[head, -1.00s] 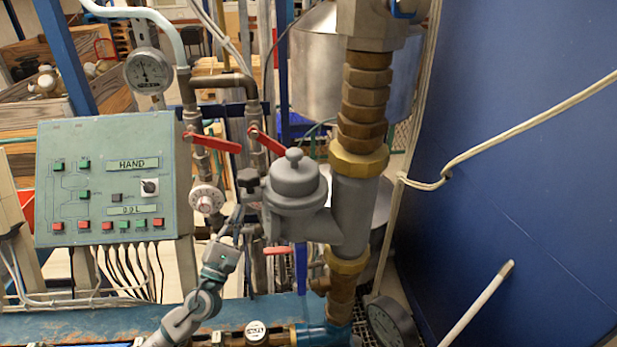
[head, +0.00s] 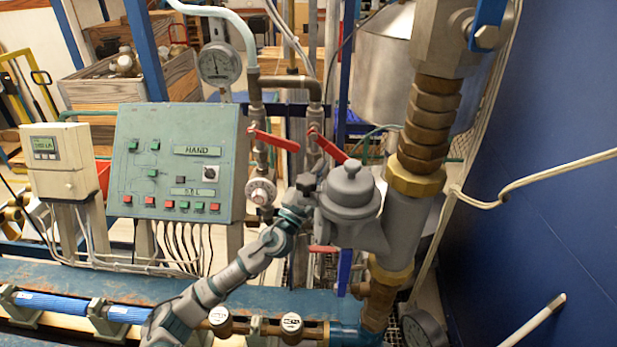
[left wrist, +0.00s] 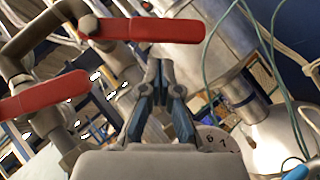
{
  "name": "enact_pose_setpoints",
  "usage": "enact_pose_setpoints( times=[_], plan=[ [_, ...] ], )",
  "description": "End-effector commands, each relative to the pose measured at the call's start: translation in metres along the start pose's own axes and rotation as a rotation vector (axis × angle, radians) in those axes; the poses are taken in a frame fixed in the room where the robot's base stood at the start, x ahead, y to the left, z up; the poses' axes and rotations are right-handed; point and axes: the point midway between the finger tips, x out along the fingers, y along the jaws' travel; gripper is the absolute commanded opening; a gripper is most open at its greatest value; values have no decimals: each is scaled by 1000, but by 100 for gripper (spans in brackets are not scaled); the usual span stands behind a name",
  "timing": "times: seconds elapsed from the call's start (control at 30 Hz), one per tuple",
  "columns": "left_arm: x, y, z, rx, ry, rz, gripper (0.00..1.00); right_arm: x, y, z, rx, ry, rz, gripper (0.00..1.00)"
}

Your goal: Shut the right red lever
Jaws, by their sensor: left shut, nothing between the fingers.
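The right red lever (head: 329,147) sits on a vertical pipe, slanting down to the right just behind the grey meter's cap. In the left wrist view a red lever (left wrist: 155,29), apparently the right one, lies across the top, beyond my fingertips. The left red lever (head: 274,140) slants on the neighbouring pipe; it seems to be the lever (left wrist: 45,97) at the wrist view's left edge. My left gripper (head: 318,170) is just below the right lever, partly against the meter. In the wrist view its fingers (left wrist: 160,68) are together and empty, apart from both levers. My right gripper is not in view.
The grey meter body (head: 350,200) and thick brass pipe (head: 425,130) stand close right of my gripper. A green control panel (head: 175,160) is at left. A lower red lever (head: 322,249) and blue handle (head: 344,272) hang below. A blue wall (head: 560,220) bounds the right.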

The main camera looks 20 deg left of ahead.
Motion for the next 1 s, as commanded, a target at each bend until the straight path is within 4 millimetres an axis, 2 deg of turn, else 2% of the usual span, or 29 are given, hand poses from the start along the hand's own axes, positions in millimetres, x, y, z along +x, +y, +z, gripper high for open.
enact_pose_setpoints(
  times=[0.13,0.47,0.67,0.73,0.8,1.0],
  plan=[
    [6,-2,7,-2,-1,-3,0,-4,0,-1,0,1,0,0],
    [5,-1,4,-4,1,0,0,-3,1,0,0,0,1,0],
    [12,-10,12,-94,-1,85,0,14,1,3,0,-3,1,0],
    [24,-5,23,-99,1,95,0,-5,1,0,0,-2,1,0],
    [28,-5,28,-98,0,94,0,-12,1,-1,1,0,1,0],
    [30,-10,33,-96,-2,93,0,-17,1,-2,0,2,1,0]
  ],
)
